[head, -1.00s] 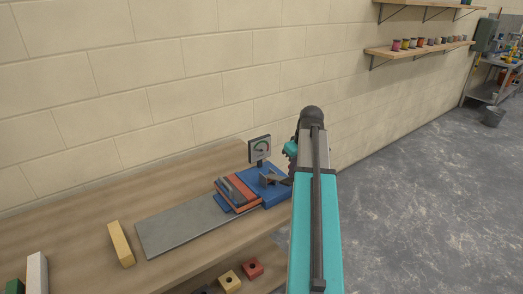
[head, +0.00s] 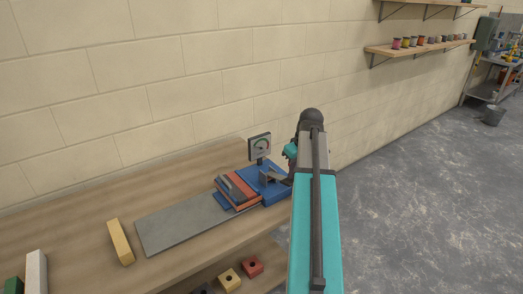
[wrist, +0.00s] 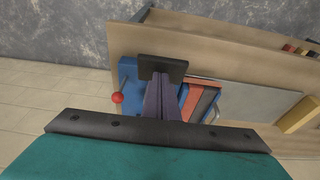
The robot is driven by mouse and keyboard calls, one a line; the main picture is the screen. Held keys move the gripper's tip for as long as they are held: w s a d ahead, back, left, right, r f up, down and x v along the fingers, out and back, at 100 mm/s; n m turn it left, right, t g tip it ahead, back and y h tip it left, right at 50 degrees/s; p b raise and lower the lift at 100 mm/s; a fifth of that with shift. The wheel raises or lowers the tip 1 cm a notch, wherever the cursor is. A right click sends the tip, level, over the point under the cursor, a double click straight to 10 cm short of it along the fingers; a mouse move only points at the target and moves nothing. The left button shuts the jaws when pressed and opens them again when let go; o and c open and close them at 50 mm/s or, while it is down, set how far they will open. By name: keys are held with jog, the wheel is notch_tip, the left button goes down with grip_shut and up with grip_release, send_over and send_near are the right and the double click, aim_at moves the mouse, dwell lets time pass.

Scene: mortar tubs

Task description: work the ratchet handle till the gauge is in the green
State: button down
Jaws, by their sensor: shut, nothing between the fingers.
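In the head view the blue ratchet press (head: 272,191) stands at the right end of the bench, with its square gauge (head: 260,146) on a post behind it. My arm hides the press's right side. In the wrist view a red ball knob (wrist: 118,98), which looks like the handle's end, sits at the left of the blue base (wrist: 128,76). My gripper (wrist: 161,78) is shut and empty, right of the knob and apart from it. A dark panel, probably the gauge's back, shows at its fingertips.
Red and grey slabs (head: 237,190) lie against the press, with a grey plate (head: 185,223) to their left. A yellow block (head: 120,242) lies farther left. Coloured blocks (head: 251,267) sit on a lower level. The brick wall rises close behind the bench.

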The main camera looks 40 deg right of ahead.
jog(key=x, duration=0.2)
jog(key=b+x, duration=0.1)
jog(key=x, duration=0.1)
jog(key=s+b+x, duration=0.1)
jog(key=x, duration=0.1)
jog(key=shift+a+f, duration=0.1)
jog(key=shift+f, duration=0.3)
jog(key=shift+w+r+p+v, duration=0.1)
jog(key=shift+w+p+v, duration=0.2)
jog(key=shift+p+v, duration=0.8)
jog(key=shift+w+r+p+v, duration=0.1)
jog(key=shift+w+p+v, duration=0.35)
jog(key=shift+v, duration=1.15)
jog(key=shift+w+r+p+v, duration=0.15)
jog(key=shift+p+v, duration=0.75)
jog(key=shift+v, duration=0.45)
jog(key=shift+f, duration=0.1)
jog(key=shift+w, duration=0.1)
